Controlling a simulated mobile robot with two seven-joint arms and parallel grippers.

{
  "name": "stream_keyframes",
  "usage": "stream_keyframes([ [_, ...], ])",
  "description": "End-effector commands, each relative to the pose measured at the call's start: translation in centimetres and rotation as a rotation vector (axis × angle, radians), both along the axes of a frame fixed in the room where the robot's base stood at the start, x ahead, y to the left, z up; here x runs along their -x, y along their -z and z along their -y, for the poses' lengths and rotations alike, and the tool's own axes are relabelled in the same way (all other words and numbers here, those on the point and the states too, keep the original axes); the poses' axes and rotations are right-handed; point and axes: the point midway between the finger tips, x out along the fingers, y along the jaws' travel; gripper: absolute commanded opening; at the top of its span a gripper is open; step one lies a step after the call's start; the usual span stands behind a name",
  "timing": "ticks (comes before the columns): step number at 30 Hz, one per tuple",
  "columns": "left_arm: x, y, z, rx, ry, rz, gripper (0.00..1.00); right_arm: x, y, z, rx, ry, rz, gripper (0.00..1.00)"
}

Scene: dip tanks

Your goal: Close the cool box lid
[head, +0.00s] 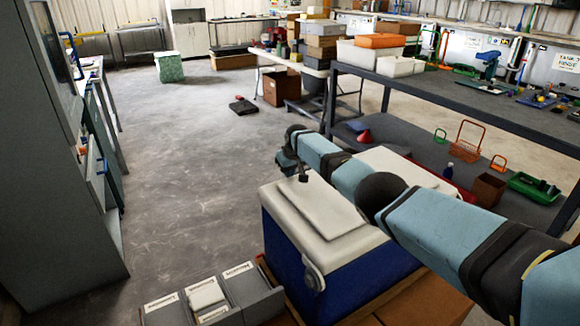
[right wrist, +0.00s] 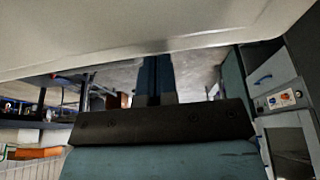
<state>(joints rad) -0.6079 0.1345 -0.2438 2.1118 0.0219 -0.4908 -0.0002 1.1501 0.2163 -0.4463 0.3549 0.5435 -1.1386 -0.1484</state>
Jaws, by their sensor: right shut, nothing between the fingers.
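The cool box (head: 340,282) has a dark blue body and stands below the middle of the head view. Its white lid (head: 285,212) lies flat over the top, with no clear gap along the visible side. My right arm crosses above the lid and hides part of it. My right gripper (head: 303,177) is shut and empty, close to the lid's far left edge; I cannot tell whether it touches. In the right wrist view its fingers (right wrist: 155,78) are together, and a pale surface, likely the lid (right wrist: 130,30), fills the top. My left gripper is out of view.
A dark-framed bench (head: 440,100) with a lower shelf is at the right. A grey cabinet (head: 50,200) is at the left. The floor (head: 190,160) between is mostly clear.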

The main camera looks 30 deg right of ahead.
Motion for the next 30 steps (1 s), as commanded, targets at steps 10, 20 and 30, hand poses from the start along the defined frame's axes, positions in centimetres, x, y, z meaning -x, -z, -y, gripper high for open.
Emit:
stream_keyframes([
  [10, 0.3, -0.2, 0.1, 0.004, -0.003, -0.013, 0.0, 0.7, 0.1, -0.1, -0.001, -0.002, -0.015, 0.0],
  [20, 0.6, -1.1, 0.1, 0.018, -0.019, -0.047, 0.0, 2.3, -5.8, 0.1, 0.001, -0.002, -0.003, 0.0],
  [30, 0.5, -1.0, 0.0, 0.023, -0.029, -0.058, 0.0, 4.3, -12.0, 0.3, 0.001, -0.001, 0.003, 0.0],
])
